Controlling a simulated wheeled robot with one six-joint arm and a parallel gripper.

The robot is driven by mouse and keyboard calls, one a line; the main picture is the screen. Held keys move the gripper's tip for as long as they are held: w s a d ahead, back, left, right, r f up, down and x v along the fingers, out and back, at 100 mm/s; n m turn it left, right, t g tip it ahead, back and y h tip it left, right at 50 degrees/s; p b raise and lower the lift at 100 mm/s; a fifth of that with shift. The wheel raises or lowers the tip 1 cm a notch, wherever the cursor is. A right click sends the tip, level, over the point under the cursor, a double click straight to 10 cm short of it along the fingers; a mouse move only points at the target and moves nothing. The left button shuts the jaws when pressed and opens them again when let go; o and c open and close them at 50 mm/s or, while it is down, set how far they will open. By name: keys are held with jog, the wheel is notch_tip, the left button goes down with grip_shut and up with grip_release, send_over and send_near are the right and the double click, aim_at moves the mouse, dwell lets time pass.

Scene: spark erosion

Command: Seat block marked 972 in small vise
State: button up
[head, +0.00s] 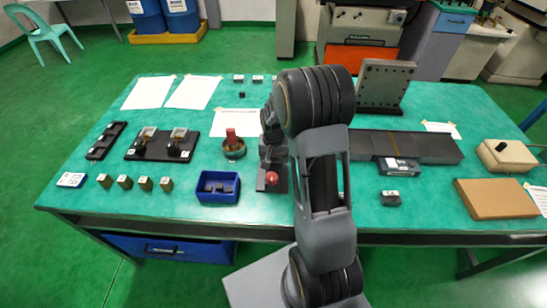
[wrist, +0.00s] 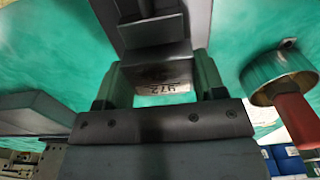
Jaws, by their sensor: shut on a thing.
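In the wrist view my gripper (wrist: 157,76) is shut on a grey metal block marked 972 (wrist: 165,88), held between its two fingers with the number showing. A dark grey device, seemingly the small vise (wrist: 160,30), stands directly beyond the block at the top of the view. Whether the block touches it or sits between its jaws is not clear. My arm largely hides the gripper and the block there.
A round metal piece with a red handle (wrist: 283,82) stands close beside my gripper; it also shows in the head view (head: 233,147). A blue bin (head: 219,188) is left of the vise. A long grey plate (head: 430,147) and an upright plate (head: 385,86) are to the right.

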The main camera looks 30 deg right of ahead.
jog(key=shift+f, duration=0.2)
dwell(0.3)
jog(key=o, duration=1.3)
notch_tip(320, 180, up, 14)
jog(key=shift+f, duration=0.1)
